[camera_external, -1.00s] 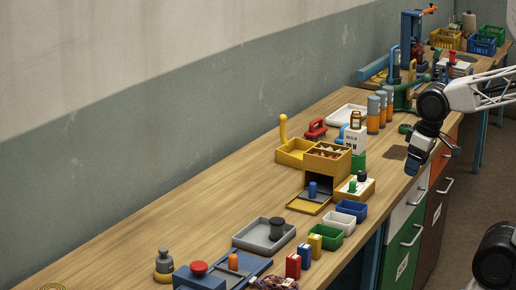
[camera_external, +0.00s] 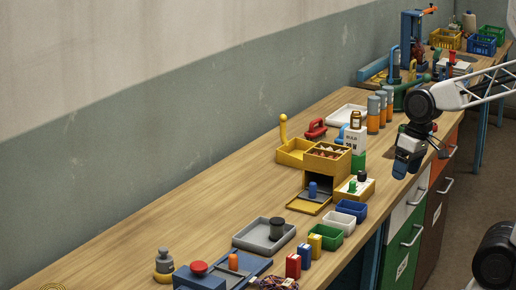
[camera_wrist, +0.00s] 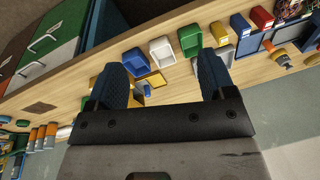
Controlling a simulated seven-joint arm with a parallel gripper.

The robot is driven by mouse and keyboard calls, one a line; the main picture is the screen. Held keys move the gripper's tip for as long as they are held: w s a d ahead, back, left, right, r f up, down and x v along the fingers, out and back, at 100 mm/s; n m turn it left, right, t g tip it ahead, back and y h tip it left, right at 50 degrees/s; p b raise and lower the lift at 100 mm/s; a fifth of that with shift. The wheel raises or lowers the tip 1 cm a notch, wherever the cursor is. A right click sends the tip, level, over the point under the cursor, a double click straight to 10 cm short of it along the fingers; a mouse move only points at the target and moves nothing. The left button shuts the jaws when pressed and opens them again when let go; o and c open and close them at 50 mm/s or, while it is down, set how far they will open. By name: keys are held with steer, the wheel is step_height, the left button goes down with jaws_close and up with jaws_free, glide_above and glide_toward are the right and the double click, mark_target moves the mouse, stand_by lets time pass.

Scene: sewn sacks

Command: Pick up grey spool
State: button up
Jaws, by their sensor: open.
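A dark grey spool (camera_external: 277,228) stands upright in a shallow grey tray (camera_external: 244,239) towards the front of the bench. A lighter grey knobbed piece (camera_external: 164,258) stands in a yellow ring further left. My gripper (camera_external: 402,169) hangs over the right edge of the bench, well apart from both. In the wrist view my gripper (camera_wrist: 163,72) is open, with its two blue fingers spread and nothing held between them. I cannot pick out the spool clearly in the wrist view; the right finger covers part of that area.
A yellow box (camera_external: 327,161) with a blue spool (camera_external: 312,190) stands mid-bench. Blue (camera_external: 351,210), white (camera_external: 339,224) and green (camera_external: 324,236) bins line the front edge. Orange-and-grey cylinders (camera_external: 373,116) stand behind.

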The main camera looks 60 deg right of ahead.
steer(key=w+a+f+m+g+y, duration=0.1)
steer(key=w+a+f+m+y, duration=0.35)
steer(key=w, duration=0.25)
steer(key=m+t+y, duration=0.5)
steer(key=m+y, duration=0.1)
steer(key=m, duration=1)
glide_toward(278, 220)
steer(key=a, duration=0.2)
steer(key=shift+s+a+f, duration=0.1)
steer(key=shift+a+f, duration=0.1)
steer(key=shift+a, duration=0.1)
steer(key=shift+w+d+f+m, duration=0.2)
steer(key=shift+w+f+m, duration=0.1)
steer(key=shift+w+m, duration=0.25)
steer(key=shift+a, duration=0.1)
steer(key=shift+x, duration=1.2)
